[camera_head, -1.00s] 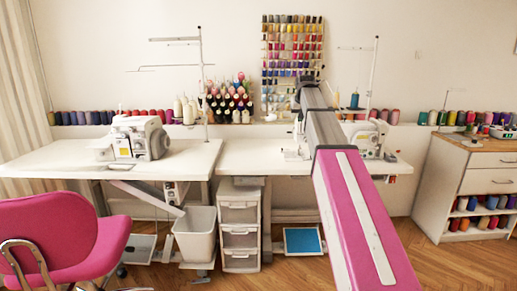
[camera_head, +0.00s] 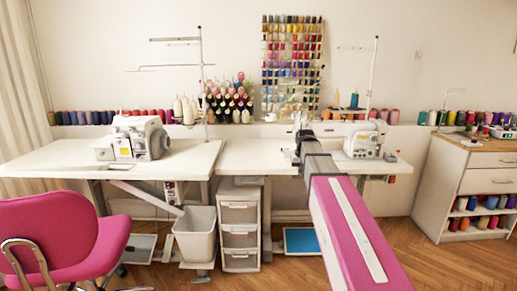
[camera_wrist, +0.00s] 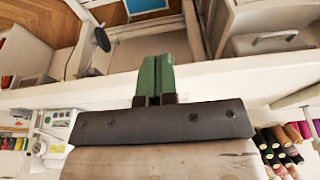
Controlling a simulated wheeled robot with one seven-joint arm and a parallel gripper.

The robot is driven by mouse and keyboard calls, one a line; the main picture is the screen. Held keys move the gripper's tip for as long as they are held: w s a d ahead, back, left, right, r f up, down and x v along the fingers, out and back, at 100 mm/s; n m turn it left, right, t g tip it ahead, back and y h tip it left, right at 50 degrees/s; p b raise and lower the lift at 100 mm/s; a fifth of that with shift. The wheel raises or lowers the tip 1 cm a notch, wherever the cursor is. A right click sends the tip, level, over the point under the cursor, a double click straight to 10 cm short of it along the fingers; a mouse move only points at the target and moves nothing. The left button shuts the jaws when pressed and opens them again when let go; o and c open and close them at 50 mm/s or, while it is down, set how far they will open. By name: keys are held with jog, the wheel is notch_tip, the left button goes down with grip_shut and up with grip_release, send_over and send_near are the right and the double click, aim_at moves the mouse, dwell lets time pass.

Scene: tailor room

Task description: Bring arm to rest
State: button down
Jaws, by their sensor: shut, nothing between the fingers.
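My gripper (camera_wrist: 155,62) shows in the wrist view with its two green fingers side by side and touching. It is shut and holds nothing. The wrist view looks upside down, with the white table edge (camera_wrist: 220,84) behind the fingers. In the head view my pink arm reaches forward toward the right sewing table (camera_head: 245,155). The gripper itself cannot be made out clearly there, as the arm's far end hides it.
A white sewing machine (camera_head: 140,138) stands on the left table, another (camera_head: 364,139) right of my arm. A pink chair (camera_head: 62,237) is at front left, a bin (camera_head: 195,233) and drawers (camera_head: 239,237) below the tables. A cabinet (camera_head: 470,195) stands at right, with open floor before it.

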jog(key=s+f+g, duration=0.3)
jog(key=s+f, duration=2.1)
jog(key=s, duration=0.2)
jog(key=shift+f, duration=0.4)
